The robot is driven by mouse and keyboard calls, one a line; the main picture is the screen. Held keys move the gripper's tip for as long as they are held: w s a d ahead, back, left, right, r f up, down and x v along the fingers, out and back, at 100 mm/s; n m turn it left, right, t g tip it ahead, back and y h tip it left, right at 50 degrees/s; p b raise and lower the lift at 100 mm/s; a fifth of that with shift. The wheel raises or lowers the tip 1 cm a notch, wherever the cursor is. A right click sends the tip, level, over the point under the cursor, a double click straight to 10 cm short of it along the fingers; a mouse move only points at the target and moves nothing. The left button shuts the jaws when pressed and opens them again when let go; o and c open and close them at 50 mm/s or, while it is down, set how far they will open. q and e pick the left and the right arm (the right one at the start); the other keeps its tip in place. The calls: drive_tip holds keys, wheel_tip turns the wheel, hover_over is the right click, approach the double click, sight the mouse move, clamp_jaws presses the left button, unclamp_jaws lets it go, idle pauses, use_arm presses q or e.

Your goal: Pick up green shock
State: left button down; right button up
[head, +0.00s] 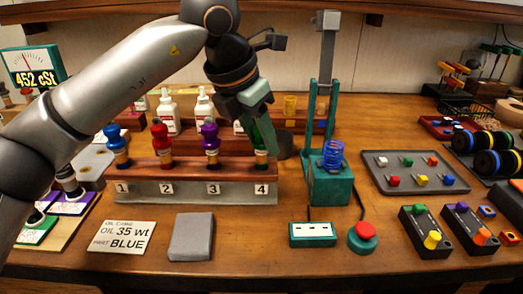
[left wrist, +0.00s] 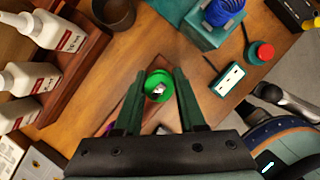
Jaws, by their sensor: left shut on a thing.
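The green shock (head: 261,141) stands at slot 4 of the numbered wooden rack (head: 140,188) in the head view, partly hidden by my gripper. My left gripper (head: 262,128) reaches down over it from above. In the left wrist view the green shock's round top (left wrist: 158,86) sits between the two fingers of my left gripper (left wrist: 158,92), which are shut on it. I cannot tell whether the shock is lifted off the rack. Blue (head: 117,143), red (head: 161,140) and purple (head: 210,140) shocks stand at slots 1, 2 and 3. My right gripper is not in view.
A teal press (head: 330,185) with a blue spring stands right of the rack. White bottles (head: 168,110) stand behind it. A grey block (head: 191,237), an oil card (head: 122,237), a teal box (head: 312,235) and a red button (head: 363,233) lie in front. A grey parts tray (head: 440,185) is at right.

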use_arm(q)
drive_tip(key=shift+r, duration=0.1)
drive_tip(key=shift+r, duration=0.3)
wheel_tip(320, 180, up, 3)
drive_tip(key=shift+f+p, duration=0.1)
drive_tip(key=shift+p, duration=0.45)
wheel_tip(320, 180, up, 7)
drive_tip(key=shift+f+p, duration=0.1)
drive_tip(key=shift+p, duration=0.9)
wheel_tip(320, 180, up, 7)
drive_tip(key=p, duration=0.7)
drive_tip(key=shift+r, duration=0.2)
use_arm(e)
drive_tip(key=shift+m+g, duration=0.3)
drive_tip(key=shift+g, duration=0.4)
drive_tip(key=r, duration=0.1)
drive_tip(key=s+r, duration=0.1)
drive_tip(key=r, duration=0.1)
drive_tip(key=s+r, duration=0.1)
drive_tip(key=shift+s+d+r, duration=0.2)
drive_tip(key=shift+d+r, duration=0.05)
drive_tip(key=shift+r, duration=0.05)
